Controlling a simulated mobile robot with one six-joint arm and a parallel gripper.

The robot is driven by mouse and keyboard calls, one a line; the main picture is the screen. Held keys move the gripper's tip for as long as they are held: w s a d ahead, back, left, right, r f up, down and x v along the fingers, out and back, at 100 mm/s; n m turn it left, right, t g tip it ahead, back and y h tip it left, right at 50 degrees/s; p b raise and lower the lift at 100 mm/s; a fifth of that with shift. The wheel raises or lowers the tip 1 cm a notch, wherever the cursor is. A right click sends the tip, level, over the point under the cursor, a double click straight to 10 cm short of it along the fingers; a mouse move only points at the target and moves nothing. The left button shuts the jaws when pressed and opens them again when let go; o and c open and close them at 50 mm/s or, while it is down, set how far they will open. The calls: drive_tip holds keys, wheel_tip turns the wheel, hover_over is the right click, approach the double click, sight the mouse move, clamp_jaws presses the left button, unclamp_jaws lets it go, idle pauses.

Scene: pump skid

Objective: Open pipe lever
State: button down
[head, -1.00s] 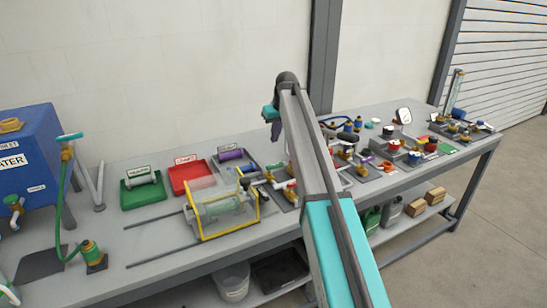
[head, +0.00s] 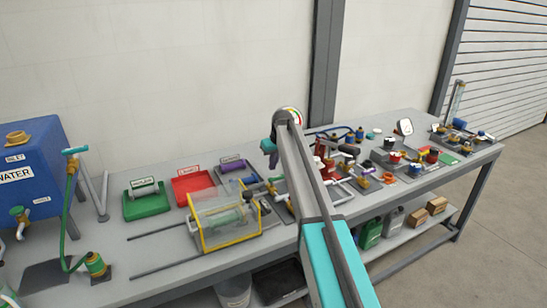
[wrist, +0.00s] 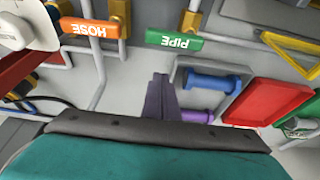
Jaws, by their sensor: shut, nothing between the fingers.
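The pipe lever (wrist: 174,41) is a green bar with the label PIPE, upside down in the wrist view. It lies across a pale pipe beside a brass valve body (wrist: 190,20). My gripper (wrist: 160,78) shows as dark purple-grey fingers, shut together and empty. In the wrist picture the fingertips lie just below the lever, with a visible gap and no clear contact. In the head view my gripper (head: 273,160) hangs over the middle of the bench, partly beside my arm, which hides some of the fittings there.
An orange HOSE lever (wrist: 90,28) sits left of the pipe lever. A grey tray with a blue spool (wrist: 212,80) and a red tray (wrist: 268,102) lie to the right. A yellow-framed clear guard (head: 232,243) and green tray (head: 147,205) stand on the bench.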

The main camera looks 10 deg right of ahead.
sight(277, 179)
drive_tip(key=shift+s+d+f+p, duration=0.1)
drive_tip(key=shift+s+d+p, duration=0.15)
drive_tip(key=shift+s, duration=0.4)
drive_tip(key=shift+s+d+r+p, duration=0.1)
drive_tip(key=shift+s+d+p, duration=0.1)
drive_tip(key=shift+s, duration=0.4)
drive_tip(key=shift+s+d+f+p, duration=0.1)
drive_tip(key=shift+s+d+p, duration=0.15)
drive_tip(key=shift+s, duration=0.4)
